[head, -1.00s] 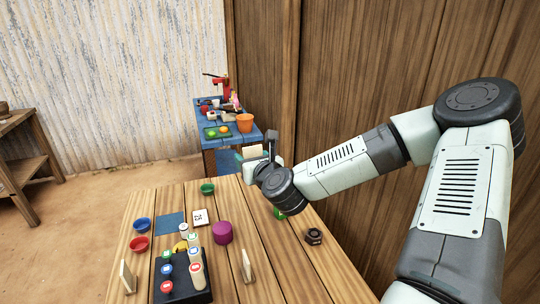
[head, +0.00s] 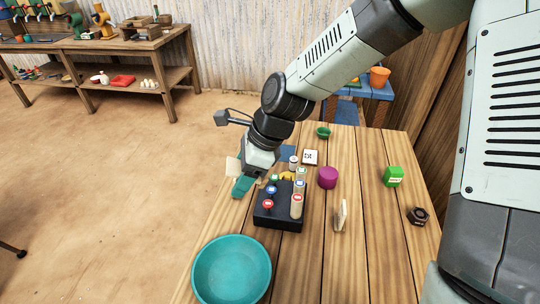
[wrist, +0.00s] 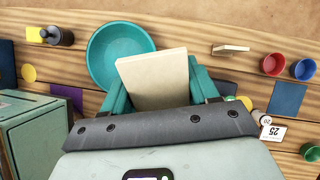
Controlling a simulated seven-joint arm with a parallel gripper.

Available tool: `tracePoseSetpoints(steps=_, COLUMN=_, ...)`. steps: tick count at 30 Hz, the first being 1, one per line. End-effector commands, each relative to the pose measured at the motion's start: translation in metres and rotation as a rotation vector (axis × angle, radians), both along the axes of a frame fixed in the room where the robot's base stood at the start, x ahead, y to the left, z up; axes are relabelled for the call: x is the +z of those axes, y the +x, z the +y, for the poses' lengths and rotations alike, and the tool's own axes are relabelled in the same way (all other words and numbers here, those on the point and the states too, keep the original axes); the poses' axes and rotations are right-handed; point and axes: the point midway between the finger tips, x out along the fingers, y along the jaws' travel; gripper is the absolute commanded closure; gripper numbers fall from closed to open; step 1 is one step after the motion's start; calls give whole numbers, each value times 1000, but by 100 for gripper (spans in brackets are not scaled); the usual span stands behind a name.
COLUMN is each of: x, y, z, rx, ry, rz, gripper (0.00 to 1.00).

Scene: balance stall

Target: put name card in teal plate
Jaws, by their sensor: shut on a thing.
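The name card (wrist: 153,80), a plain cream slab, is held between the teal fingers of my gripper (wrist: 158,92) in the wrist view. In the head view my gripper (head: 243,187) is over the table's left edge, beside the black rack. A cream piece shows by its fingers; I cannot tell there if it is the held card or a standing one behind. The teal plate (head: 232,268), round and empty, stands at the table's near left, nearer the camera than my gripper. The plate also shows in the wrist view (wrist: 103,58), partly hidden behind the held card.
A black rack (head: 272,219) with several coloured-top pegs stands right of my gripper. A purple cylinder (head: 328,178), green box (head: 393,177) and dark nut (head: 418,216) are also there.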

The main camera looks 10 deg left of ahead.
Motion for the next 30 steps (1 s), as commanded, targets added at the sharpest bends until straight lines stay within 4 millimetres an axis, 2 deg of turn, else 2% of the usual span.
tracePoseSetpoints(steps=1, x=8, y=-12, z=5, rx=62, ry=-42, rz=-21, gripper=76)
tracePoseSetpoints(steps=6, x=29, y=-48, z=12, rx=221, ry=-146, rz=-68, gripper=76)
tracePoseSetpoints(steps=12, x=53, y=-81, z=14, rx=346, ry=-227, rz=-119, gripper=76)
tracePoseSetpoints(steps=26, x=91, y=-129, z=11, rx=495, ry=-319, rz=-196, gripper=76)
tracePoseSetpoints(steps=27, x=76, y=-127, z=9, rx=489, ry=-328, rz=-187, gripper=76)
tracePoseSetpoints(steps=30, x=55, y=-127, z=9, rx=489, ry=-336, rz=-192, gripper=76)
